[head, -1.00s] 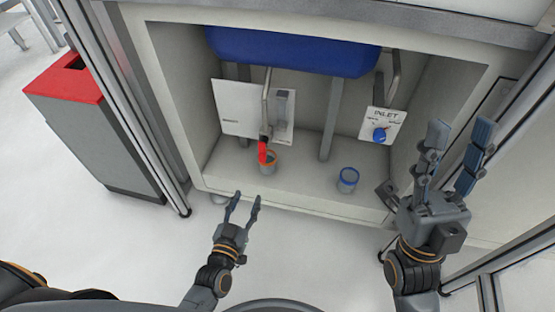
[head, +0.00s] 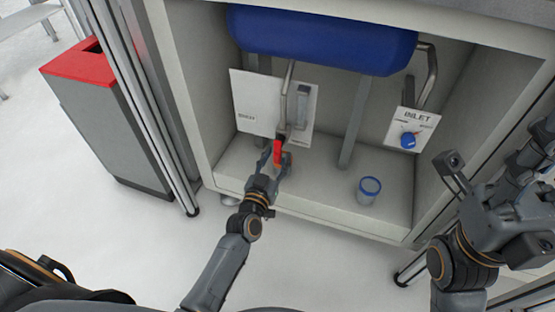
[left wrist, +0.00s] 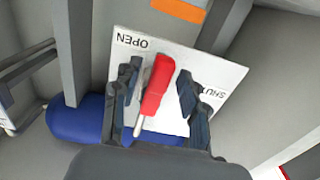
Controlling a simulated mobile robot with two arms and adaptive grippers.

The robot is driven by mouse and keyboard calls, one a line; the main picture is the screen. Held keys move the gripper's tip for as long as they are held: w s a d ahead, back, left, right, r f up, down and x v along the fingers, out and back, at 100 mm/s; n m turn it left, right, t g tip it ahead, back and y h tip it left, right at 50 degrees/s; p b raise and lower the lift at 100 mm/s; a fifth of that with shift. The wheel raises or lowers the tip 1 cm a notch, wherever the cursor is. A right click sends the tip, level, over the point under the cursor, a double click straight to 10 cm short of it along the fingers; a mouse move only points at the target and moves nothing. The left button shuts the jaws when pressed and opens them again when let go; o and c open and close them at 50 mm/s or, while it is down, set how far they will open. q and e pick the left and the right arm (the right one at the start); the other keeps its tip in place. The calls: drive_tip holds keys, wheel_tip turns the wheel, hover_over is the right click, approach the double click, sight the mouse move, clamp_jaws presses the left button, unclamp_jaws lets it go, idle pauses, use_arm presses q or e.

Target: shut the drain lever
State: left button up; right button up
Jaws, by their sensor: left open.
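The drain lever has a red handle (head: 278,153) that hangs below a metal pipe, in front of a white panel (head: 252,100) inside the cabinet. My left gripper (head: 274,160) is at the handle, with its fingers open. In the left wrist view the red handle (left wrist: 156,85) stands between the two spread fingers (left wrist: 158,92), with a gap visible on each side. The panel (left wrist: 205,75) behind it reads OPEN at the left and SHUT at the right. My right gripper (head: 500,185) is open and empty at the right edge, partly cut off.
A blue tank (head: 320,40) spans the cabinet top. An INLET panel with a blue knob (head: 408,140) is at the right. A blue-rimmed cup (head: 369,190) stands on the cabinet floor. A grey post (head: 355,125) stands between the panels. A red-topped bin (head: 110,130) is outside, left.

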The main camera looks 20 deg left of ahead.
use_arm(q)
drive_tip(key=shift+w, duration=0.6)
clamp_jaws()
drive_tip(key=shift+r, duration=0.1)
